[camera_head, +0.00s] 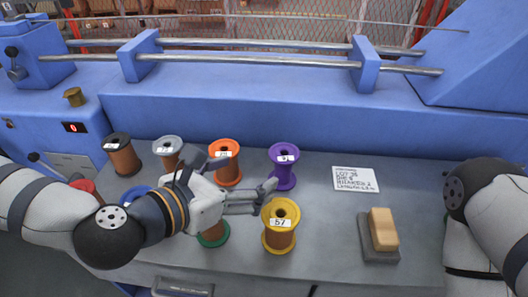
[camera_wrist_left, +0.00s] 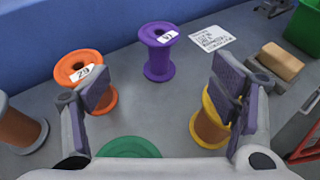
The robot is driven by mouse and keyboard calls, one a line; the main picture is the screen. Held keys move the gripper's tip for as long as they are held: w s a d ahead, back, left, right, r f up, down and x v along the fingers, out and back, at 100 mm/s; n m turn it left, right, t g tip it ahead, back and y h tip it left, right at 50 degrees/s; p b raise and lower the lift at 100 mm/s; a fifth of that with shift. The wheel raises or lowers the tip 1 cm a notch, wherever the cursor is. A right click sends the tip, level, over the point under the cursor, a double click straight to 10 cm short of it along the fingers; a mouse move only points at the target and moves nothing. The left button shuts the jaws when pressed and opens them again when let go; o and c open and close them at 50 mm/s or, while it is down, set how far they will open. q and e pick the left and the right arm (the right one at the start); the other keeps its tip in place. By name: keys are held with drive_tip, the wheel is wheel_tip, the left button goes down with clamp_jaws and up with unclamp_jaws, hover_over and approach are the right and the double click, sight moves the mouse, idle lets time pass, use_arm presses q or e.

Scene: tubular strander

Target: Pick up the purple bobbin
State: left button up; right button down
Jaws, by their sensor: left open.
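The purple bobbin (camera_head: 284,167) stands upright on the grey table, behind the yellow bobbin. It carries a white label. In the left wrist view the purple bobbin (camera_wrist_left: 158,55) stands ahead, between and beyond the open fingers, and nothing touches it. My left gripper (camera_head: 268,194) is open and empty, reaching right over the table just in front of the purple bobbin. Its two fingers show at left and right in the left wrist view (camera_wrist_left: 165,95). My right arm shows at the right edge, but its gripper is out of view.
An orange bobbin (camera_head: 226,165) stands left of the purple one, and a yellow bobbin (camera_head: 279,237) in front. A green-flanged bobbin (camera_head: 214,237) is partly under my left gripper. Grey and black bobbins stand further left. A label card (camera_head: 355,180) and tan block (camera_head: 383,229) lie right.

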sight(275, 161)
use_arm(q)
drive_tip(key=x, duration=1.2)
drive_tip(key=shift+w+f+b, duration=0.1)
drive_tip(key=shift+b, duration=0.25)
drive_tip(key=shift+a, duration=0.1)
drive_tip(key=c, duration=1.2)
